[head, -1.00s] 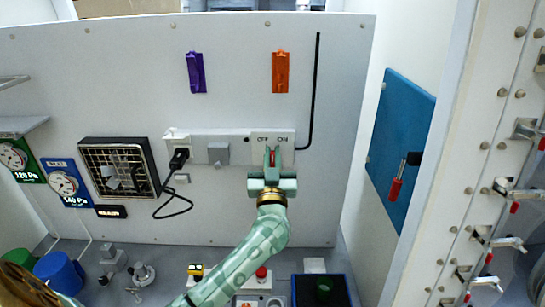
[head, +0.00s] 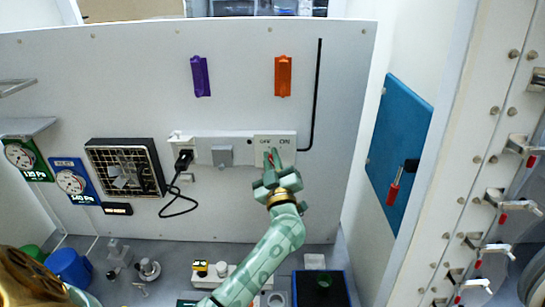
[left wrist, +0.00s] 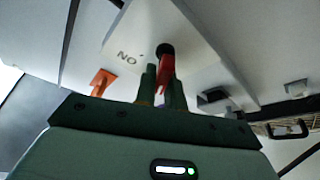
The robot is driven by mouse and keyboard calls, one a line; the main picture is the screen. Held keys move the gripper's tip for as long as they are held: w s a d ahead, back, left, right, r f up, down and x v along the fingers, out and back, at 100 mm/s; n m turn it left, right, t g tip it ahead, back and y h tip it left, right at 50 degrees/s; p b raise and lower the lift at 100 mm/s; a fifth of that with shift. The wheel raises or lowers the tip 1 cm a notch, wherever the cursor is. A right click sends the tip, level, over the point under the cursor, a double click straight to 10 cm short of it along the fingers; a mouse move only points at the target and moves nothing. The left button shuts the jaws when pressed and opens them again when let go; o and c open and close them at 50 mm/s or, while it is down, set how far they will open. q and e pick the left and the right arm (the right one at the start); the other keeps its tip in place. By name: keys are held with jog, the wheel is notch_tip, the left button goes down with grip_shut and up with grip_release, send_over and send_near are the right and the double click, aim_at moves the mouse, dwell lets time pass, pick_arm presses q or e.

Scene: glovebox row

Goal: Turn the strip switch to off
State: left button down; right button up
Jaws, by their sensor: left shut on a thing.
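The strip switch is a white box (head: 289,154) marked OFF and ON at the right end of a white power strip (head: 210,148) on the back panel. My left gripper (head: 271,163) is shut on the lever and tilted to the left. In the left wrist view the red lever (left wrist: 166,68) shows at the fingers (left wrist: 156,88), with the ON mark upside down to its left. The OFF mark is not seen there. My right gripper is not in view.
A black plug (head: 184,159) with a looping cord sits in the strip, left of a grey block (head: 222,156). A purple holder (head: 200,76) and an orange holder (head: 283,76) hang above. A fan (head: 125,168) is at left. A dark tray (head: 322,288) stands below right.

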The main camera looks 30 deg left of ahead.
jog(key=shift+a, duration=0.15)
pick_arm(q)
jog(key=c, duration=1.5)
grip_release()
jog(key=shift+f, duration=0.15)
